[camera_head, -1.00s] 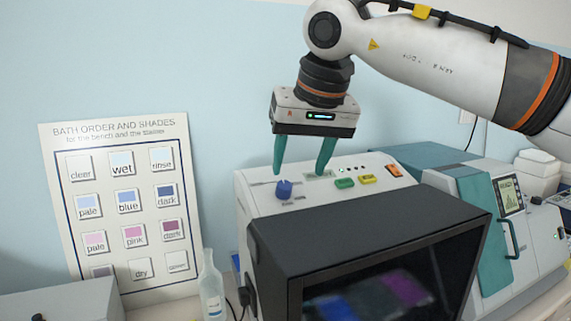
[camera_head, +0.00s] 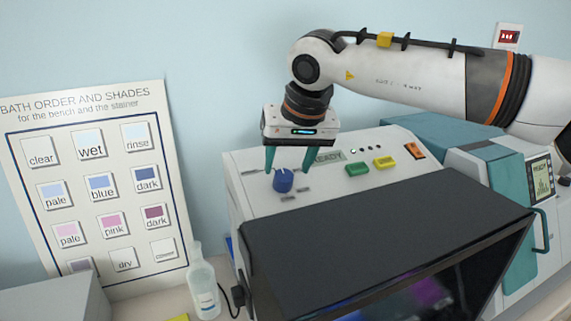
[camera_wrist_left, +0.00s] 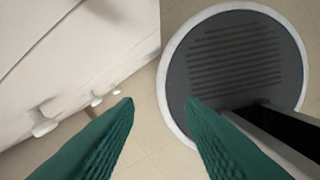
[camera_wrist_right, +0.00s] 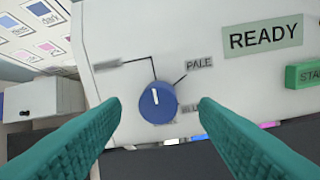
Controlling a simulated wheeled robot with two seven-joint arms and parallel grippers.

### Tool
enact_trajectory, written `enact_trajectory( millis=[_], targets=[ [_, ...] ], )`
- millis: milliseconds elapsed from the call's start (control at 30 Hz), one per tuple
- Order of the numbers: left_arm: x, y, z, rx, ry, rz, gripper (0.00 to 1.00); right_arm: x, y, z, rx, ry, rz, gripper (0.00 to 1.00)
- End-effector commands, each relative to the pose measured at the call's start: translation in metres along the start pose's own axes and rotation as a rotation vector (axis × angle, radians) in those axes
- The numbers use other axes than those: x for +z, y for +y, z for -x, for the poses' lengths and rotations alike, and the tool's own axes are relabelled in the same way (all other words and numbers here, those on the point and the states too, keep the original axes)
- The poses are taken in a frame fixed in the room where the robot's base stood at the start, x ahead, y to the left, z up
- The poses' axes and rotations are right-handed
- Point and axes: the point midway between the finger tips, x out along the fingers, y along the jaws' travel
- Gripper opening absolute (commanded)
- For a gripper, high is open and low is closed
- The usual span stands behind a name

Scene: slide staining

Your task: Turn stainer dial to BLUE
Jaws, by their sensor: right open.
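The stainer (camera_head: 245,203) has a blue round dial (camera_head: 283,181) on its sloped top panel. In the right wrist view the dial (camera_wrist_right: 158,103) has a white pointer mark aimed up, slightly left. A PALE label is up and right of it; a label lower right is partly hidden and seems to read BLUE. My right gripper (camera_head: 288,160) is open above the dial, with its fingertips to either side of it in the right wrist view; whether they touch it I cannot tell. My left gripper (camera_wrist_left: 158,102) is open and empty, pointing down over the floor.
A READY display (camera_head: 328,156), a green button (camera_head: 358,169) and a yellow button (camera_head: 384,162) sit right of the dial. A dark hood (camera_head: 380,235) stands in front. A bottle (camera_head: 204,290) and a shade chart (camera_head: 95,185) are at left.

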Motion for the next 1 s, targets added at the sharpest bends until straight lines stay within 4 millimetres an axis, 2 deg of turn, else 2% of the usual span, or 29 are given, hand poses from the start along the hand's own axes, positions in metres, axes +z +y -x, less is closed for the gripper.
enact_trajectory(
  millis=[100, 200, 567, 867, 1000],
  targets=[
    [0.019, 0.003, 0.007, 0.003, -0.028, -0.001, 0.36, 0.001, 0.001, -0.015, 0.000, 0.001, 0.000, 0.55],
    [0.026, 0.003, 0.009, 0.004, -0.039, -0.001, 0.36, 0.001, 0.000, -0.025, 0.000, 0.000, 0.000, 0.55],
    [0.011, 0.001, 0.010, 0.001, -0.017, -0.001, 0.36, 0.000, 0.000, -0.032, 0.001, -0.002, 0.000, 0.55],
    [0.010, 0.001, 0.010, 0.001, -0.015, -0.002, 0.36, 0.000, 0.000, -0.032, 0.001, -0.002, 0.000, 0.10],
    [0.010, 0.001, 0.009, 0.001, -0.015, -0.002, 0.36, 0.000, 0.000, -0.032, 0.001, -0.002, -0.004, 0.10]
  ],
)
